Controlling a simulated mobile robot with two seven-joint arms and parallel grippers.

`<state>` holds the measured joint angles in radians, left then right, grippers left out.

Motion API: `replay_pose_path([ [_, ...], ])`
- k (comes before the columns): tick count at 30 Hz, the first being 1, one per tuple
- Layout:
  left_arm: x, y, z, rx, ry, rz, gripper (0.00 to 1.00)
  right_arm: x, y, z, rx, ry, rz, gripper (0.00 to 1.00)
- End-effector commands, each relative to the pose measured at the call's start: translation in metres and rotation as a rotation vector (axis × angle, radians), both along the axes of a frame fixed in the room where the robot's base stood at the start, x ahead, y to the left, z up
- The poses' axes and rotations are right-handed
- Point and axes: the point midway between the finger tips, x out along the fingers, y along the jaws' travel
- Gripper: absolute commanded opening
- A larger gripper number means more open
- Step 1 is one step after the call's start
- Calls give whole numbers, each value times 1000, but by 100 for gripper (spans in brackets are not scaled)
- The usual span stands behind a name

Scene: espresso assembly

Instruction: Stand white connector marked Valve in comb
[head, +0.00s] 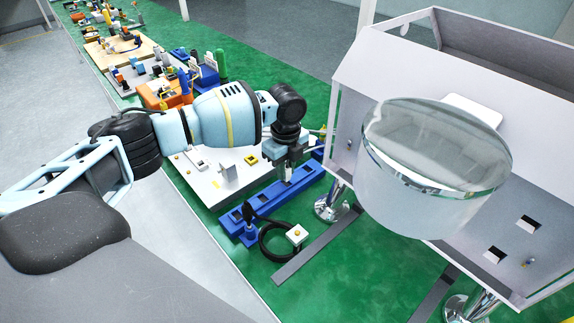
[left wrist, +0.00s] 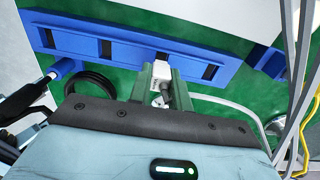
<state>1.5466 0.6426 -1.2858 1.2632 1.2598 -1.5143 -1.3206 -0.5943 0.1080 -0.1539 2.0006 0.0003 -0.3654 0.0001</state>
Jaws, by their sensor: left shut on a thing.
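In the left wrist view the white connector (left wrist: 161,88), with small dark print on its side, is between the two green-grey fingers of my left gripper (left wrist: 158,84), which is shut on it. The blue comb (left wrist: 122,47), a long bar with dark slots, lies just beyond the fingertips; the connector's far end overlaps the comb's near edge in this view. I cannot tell whether they touch. In the head view my left gripper (head: 289,172) points down over the far part of the blue comb (head: 268,207).
A machine housing (head: 455,95) with a large glass vessel (head: 430,165) stands close on the right. A black cable loop and a white box with an orange button (head: 297,235) lie near the comb. A white board with parts (head: 205,180) lies left. Green floor is open in front.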

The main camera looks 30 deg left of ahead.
Motion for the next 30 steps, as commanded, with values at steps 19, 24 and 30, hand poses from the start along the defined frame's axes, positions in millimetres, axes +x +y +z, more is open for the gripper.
replay_pose_path([
  [19,0,0,0,-1,-2,0,0,-3,1,1,1,4,-1,36],
  [24,0,0,-3,-1,-1,0,0,-5,0,1,0,7,0,36],
  [30,1,0,-4,-1,-3,0,0,-5,0,1,0,7,1,36],
])
